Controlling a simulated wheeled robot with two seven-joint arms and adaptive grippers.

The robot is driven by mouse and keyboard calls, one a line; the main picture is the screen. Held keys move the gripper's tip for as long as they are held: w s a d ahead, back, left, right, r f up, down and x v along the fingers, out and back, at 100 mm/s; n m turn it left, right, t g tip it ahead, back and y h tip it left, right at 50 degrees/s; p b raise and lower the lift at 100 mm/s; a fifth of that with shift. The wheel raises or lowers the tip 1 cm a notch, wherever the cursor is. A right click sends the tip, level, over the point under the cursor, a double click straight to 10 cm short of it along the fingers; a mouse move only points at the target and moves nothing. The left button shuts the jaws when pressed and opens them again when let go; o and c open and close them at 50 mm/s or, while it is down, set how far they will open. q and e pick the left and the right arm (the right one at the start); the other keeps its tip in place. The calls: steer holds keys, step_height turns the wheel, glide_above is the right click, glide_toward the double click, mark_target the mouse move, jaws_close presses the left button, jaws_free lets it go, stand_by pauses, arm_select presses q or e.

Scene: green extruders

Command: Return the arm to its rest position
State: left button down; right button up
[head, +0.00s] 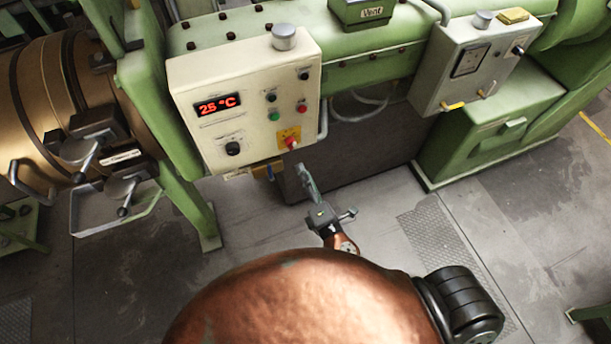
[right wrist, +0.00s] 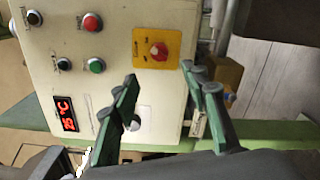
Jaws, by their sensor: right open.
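My right gripper (head: 315,197) is in the middle of the head view, just below the lower right corner of a cream control box (head: 240,75). Its fingers are apart and nothing shows between them. In the right wrist view the two dark green fingers of the right gripper (right wrist: 160,76) spread in front of the box face. The red knob on the yellow plate (right wrist: 157,50) shows beyond the fingertips, apart from them as far as I can tell. My left gripper is not in view.
The box has a red display (head: 217,105) reading 25 °C. A grey gauge box (head: 470,65) hangs at the upper right on green machinery. A brass barrel (head: 45,105) and a metal tray (head: 112,207) stand at left. Grey floor (head: 385,225) lies clear right of the gripper.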

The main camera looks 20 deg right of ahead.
step_height(320, 180, down, 23)
steer(key=d+m+g+b, duration=0.1)
steer(key=d+m+g, duration=0.1)
steer(key=m+g, duration=0.2)
steer(key=s+d+f+m+g, duration=0.2)
steer(key=s+f+m, duration=0.15)
steer(key=f, duration=0.75)
steer(key=s+d+f+m+g, duration=0.25)
steer(key=s+f, duration=0.25)
steer(key=f, duration=0.6)
steer(key=s+d+f+m+g+b, duration=0.1)
steer(key=s+d+f+m+g, duration=0.15)
steer(key=s+f, duration=0.55)
steer(key=s+d+f+m+g+b, duration=0.1)
steer(key=s+d+f+m+g, duration=0.15)
steer(key=s+f, duration=0.6)
steer(key=s+d+f+m+g, duration=0.1)
steer(key=s+d+f+m, duration=0.1)
steer(key=s, duration=0.7)
steer(key=s+d+f+m+g, duration=0.2)
steer(key=s+f, duration=0.4)
steer(key=s, duration=0.3)
steer(key=shift+s+d+f+m+h, duration=0.35)
steer(key=shift+d+m, duration=0.25)
steer(key=shift+m, duration=0.3)
steer(key=shift+w+r+g, duration=0.1)
steer(key=shift+g, duration=0.15)
steer(key=shift+c, duration=0.3)
